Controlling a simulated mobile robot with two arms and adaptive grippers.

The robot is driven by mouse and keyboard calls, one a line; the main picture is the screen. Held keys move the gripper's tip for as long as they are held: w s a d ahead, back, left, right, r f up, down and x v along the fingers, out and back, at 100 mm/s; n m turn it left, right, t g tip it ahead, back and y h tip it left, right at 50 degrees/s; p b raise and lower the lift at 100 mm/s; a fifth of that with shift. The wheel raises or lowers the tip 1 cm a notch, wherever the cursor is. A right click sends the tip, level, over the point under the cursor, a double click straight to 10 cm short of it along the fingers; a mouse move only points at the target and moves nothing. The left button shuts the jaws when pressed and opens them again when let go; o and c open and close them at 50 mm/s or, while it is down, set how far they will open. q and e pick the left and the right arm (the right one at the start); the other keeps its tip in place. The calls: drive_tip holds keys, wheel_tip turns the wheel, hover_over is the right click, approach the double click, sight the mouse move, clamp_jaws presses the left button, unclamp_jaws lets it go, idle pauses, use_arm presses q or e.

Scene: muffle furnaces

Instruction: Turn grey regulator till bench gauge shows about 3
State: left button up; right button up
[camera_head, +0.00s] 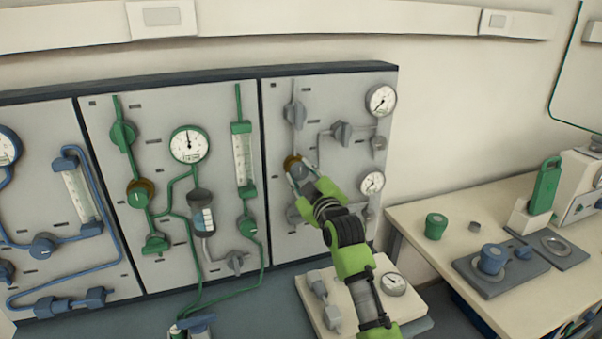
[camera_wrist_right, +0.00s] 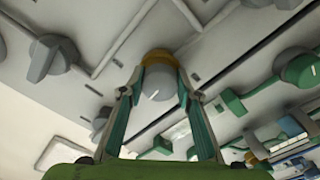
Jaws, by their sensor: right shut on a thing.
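The grey regulator (camera_head: 296,163) is a round knob with a brass-coloured collar on the right wall panel. It also shows in the right wrist view (camera_wrist_right: 159,82), with a white mark on its face. My right gripper (camera_head: 301,172) reaches up to it, and its two fingers are shut on opposite sides of the knob. In the right wrist view my right gripper (camera_wrist_right: 160,92) has a finger along each side of it. The bench gauge (camera_head: 393,284) is a round white dial on a pale block below the panel. Its needle is too small to read surely. My left gripper is out of view.
Grey valves (camera_head: 341,133) and two wall gauges, an upper one (camera_head: 381,100) and a lower one (camera_head: 372,182), sit right of the regulator. The middle panel (camera_head: 160,105) carries green piping. A table (camera_head: 420,211) on the right holds a green jar and blue-grey equipment.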

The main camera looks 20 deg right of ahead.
drive_tip(key=shift+m+p, duration=0.55)
drive_tip(key=shift+m, duration=0.85)
drive_tip(key=o, duration=1.1)
drive_tip(key=s, duration=1.2)
drive_tip(key=shift+d, duration=0.2)
